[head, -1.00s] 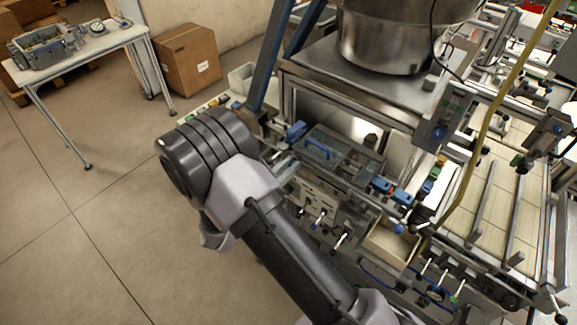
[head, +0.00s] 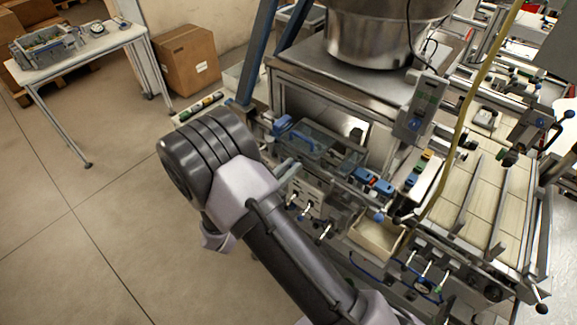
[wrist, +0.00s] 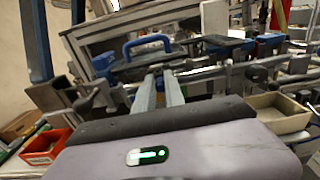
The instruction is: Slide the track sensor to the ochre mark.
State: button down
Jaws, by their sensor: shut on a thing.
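My gripper (wrist: 161,76) reaches forward in the wrist view, its two pale fingers close together against the rail at the machine's front edge. It is shut on a small dark-blue part (wrist: 157,70), which I take to be the track sensor; the fingers hide most of it. In the head view, my dark arm link covers most of the gripper. I cannot make out the ochre mark in either view.
A blue handle (wrist: 148,43) stands just beyond the fingertips. A beige bin (wrist: 278,113) is at right and a red bin (wrist: 46,146) at left. A steel bowl (head: 375,35) stands above the machine. Open floor (head: 100,220) lies at left.

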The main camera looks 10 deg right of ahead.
jog(key=shift+w+a, duration=0.35)
jog(key=shift+w, duration=0.15)
jog(key=c, duration=1.5)
grip_release()
jog(key=shift+c, duration=0.2)
jog(key=shift+o, duration=0.7)
jog(key=shift+s+d, duration=0.1)
jog(key=v, duration=1.7)
jog(key=shift+a+p, duration=0.2)
jog(key=shift+p, duration=0.15)
